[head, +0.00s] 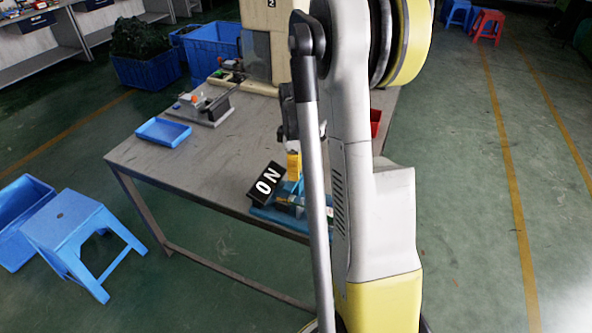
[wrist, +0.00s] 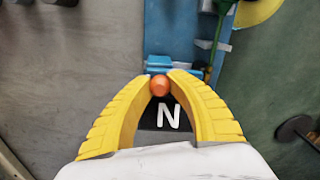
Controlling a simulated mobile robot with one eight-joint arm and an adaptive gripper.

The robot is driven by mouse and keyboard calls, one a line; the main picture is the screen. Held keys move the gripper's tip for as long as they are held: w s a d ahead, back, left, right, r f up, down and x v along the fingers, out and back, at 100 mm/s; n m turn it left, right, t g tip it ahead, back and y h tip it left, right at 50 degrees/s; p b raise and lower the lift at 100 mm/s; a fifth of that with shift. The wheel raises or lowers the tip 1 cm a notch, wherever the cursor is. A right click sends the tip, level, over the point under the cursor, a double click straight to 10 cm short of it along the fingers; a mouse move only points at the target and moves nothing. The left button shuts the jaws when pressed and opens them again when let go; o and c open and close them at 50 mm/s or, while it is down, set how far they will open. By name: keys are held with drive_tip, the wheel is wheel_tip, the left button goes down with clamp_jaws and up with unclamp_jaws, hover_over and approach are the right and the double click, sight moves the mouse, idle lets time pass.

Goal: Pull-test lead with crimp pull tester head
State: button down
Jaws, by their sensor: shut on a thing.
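My gripper (wrist: 160,84) has yellow ribbed fingers whose tips are closed on a small orange round knob (wrist: 159,86). In the head view my gripper (head: 293,166) is over the near right end of the table, partly hidden by my arm. Below it is a blue tray-like base (head: 268,213) with green and metal parts, also seen in the wrist view (wrist: 168,33). A black block with white letters (head: 266,185) stands beside it; its N shows between my fingers (wrist: 168,117). I cannot make out which part is the pull tester head or the lead.
The grey table (head: 150,160) has clear room at its left. A shallow blue tray (head: 163,132) and a clamp fixture (head: 208,104) stand farther back. A red bin (head: 376,121) is behind my arm. A blue stool (head: 75,225) stands on the floor at left.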

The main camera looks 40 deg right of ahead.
sight(290, 185)
drive_tip(key=a, duration=0.1)
drive_tip(key=s+a, duration=0.1)
drive_tip(key=a, duration=0.1)
drive_tip(key=shift+s+a, duration=0.25)
drive_tip(key=shift+a, duration=0.15)
drive_tip(key=c, duration=1.2)
unclamp_jaws()
drive_tip(key=shift+a, duration=0.15)
drive_tip(key=shift+c, duration=0.2)
